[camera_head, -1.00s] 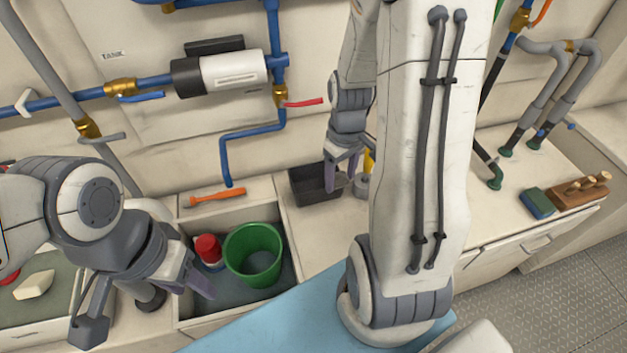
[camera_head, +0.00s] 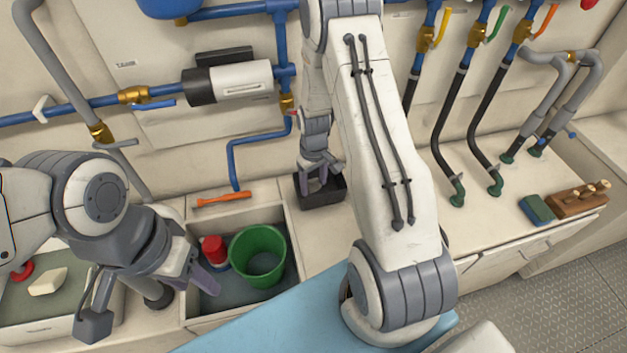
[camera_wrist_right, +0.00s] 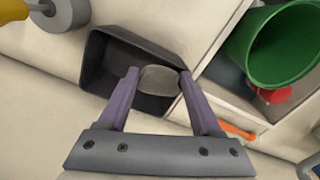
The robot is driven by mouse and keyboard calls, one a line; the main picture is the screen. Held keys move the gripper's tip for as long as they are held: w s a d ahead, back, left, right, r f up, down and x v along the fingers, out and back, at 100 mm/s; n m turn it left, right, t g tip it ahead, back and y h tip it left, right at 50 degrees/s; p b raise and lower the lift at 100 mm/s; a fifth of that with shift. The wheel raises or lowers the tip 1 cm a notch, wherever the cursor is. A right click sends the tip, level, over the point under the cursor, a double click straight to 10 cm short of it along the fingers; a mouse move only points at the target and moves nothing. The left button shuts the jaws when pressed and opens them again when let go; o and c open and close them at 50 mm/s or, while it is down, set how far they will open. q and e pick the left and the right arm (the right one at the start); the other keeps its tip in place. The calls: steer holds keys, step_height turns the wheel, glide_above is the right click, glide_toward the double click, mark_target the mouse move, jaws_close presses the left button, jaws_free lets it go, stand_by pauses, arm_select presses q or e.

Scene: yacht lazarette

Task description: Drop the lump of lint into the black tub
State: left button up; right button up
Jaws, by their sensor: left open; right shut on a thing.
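My right gripper (camera_head: 318,180) is over the black tub (camera_head: 330,199) on the counter. In the right wrist view its two purple fingers (camera_wrist_right: 160,86) are shut on the grey, rounded lump of lint (camera_wrist_right: 159,79). The lump shows against the dark inside of the tub (camera_wrist_right: 106,62), toward its right side. I cannot tell how far above the tub floor it is. In the head view the lump is hidden. My left gripper (camera_head: 203,284) is open and empty, at the left side of the recessed sink.
The recess holds a green bucket (camera_head: 258,256) and a red-capped container (camera_head: 213,250). An orange-handled tool (camera_head: 222,200) lies behind it. Blue pipes (camera_head: 232,162) run along the wall. A blue-green sponge (camera_head: 537,209) and wooden rack (camera_head: 580,200) stand far right.

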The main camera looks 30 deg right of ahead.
steer(key=shift+f+b, duration=0.5)
steer(key=shift+f, duration=0.15)
steer(key=o, duration=1.4)
